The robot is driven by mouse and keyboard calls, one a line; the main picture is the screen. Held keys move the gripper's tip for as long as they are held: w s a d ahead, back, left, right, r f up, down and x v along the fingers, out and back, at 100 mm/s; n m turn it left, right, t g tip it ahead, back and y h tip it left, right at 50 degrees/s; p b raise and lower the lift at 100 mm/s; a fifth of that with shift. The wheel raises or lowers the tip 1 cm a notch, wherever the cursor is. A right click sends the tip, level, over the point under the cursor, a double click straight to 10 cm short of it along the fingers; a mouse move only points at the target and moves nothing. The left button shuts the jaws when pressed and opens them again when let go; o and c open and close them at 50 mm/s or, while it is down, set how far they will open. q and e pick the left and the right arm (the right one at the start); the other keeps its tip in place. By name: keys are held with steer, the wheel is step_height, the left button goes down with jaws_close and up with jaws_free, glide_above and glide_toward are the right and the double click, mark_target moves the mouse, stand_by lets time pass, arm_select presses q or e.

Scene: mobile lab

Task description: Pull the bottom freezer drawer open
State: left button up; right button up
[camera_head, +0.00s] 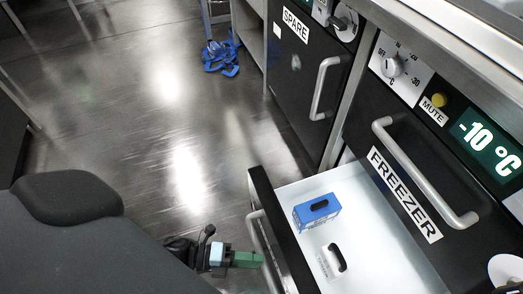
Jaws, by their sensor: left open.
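The bottom freezer drawer (262,190) is pulled out from under the black freezer front. Its white inside shows. Its grey bar handle (256,226) is on the drawer's outer face, at the left. My left gripper (247,259), with green fingers, is open at the handle's lower part. I cannot tell whether the handle is between the fingers or whether they touch it. The lower end of the handle and drawer are cut off by the frame. My right gripper is not in view.
A blue box (317,212) and a white block with a dark slot (331,261) are in the drawer. The upper freezer front (410,165), with its own bar handle, and the "SPARE" door (300,75) are shut. Blue items (221,55) lie on the far floor. The mid floor is clear.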

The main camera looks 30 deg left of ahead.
arm_select(q)
steer(key=shift+p+v, duration=0.3)
steer(key=shift+v, duration=1.8)
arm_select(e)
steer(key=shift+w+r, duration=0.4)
arm_select(q)
steer(key=shift+d, duration=0.1)
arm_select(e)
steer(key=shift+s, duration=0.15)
